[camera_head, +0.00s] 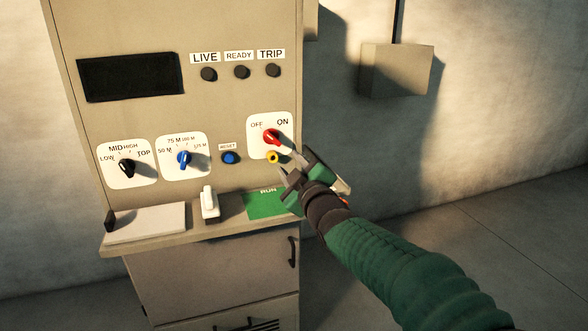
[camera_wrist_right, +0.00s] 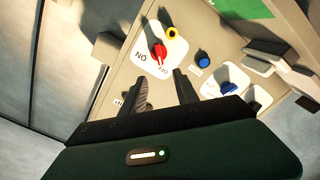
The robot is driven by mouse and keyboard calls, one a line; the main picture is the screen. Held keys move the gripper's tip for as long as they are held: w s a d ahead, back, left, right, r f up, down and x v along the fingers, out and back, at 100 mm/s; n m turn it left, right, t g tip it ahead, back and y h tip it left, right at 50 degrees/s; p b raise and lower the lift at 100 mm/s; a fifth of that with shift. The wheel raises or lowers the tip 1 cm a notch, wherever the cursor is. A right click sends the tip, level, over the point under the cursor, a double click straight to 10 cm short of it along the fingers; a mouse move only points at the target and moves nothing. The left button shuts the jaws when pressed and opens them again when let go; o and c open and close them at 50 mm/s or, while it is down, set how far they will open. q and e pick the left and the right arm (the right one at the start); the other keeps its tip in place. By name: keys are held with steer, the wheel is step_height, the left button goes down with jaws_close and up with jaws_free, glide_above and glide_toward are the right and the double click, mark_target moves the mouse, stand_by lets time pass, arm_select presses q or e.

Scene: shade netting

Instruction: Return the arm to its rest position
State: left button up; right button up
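My right gripper (camera_head: 293,163) is in front of the control panel (camera_head: 228,115), just below and right of the red rotary switch (camera_head: 271,136) with its OFF and ON marks. In the right wrist view the two fingers of the gripper (camera_wrist_right: 163,88) stand apart with nothing between them. The red switch (camera_wrist_right: 158,52) shows there beyond the fingertips, apart from them. Its exact setting is hard to read. My green right arm reaches in from the lower right. My left gripper is in neither view.
The panel also bears a black knob (camera_head: 127,167), a blue knob (camera_head: 184,158), a blue RESET button (camera_head: 230,158) and a small yellow part (camera_head: 272,157). Below, a ledge (camera_head: 180,240) carries a white lever (camera_head: 209,203) and a green RUN plate (camera_head: 264,206). Floor at right is clear.

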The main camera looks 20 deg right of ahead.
steer(key=s+d+f+m+g, duration=0.1)
steer(key=s+f+m+g, duration=0.15)
steer(key=s+f, duration=0.45)
steer(key=s+f+m+g+h, duration=0.1)
steer(key=s+f+g, duration=0.15)
steer(key=f, duration=0.75)
steer(key=s+d+f+m+g, duration=0.15)
steer(key=s+f+g, duration=0.3)
steer(key=f, duration=0.45)
steer(key=s+a+f+m+g, duration=0.1)
steer(key=s+f+m+g, duration=0.15)
steer(key=s+f, duration=0.55)
steer(key=s+f+m+g, duration=0.2)
steer(key=s+f+g, duration=0.15)
steer(key=s, duration=0.85)
steer(key=w+p+v, duration=0.2)
steer(key=p+v, duration=1.1)
steer(key=shift+w+r+p, duration=0.25)
steer(key=shift+w+p, duration=0.1)
steer(key=shift+w, duration=0.1)
steer(key=shift+a, duration=0.1)
steer(key=shift+c, duration=0.3)
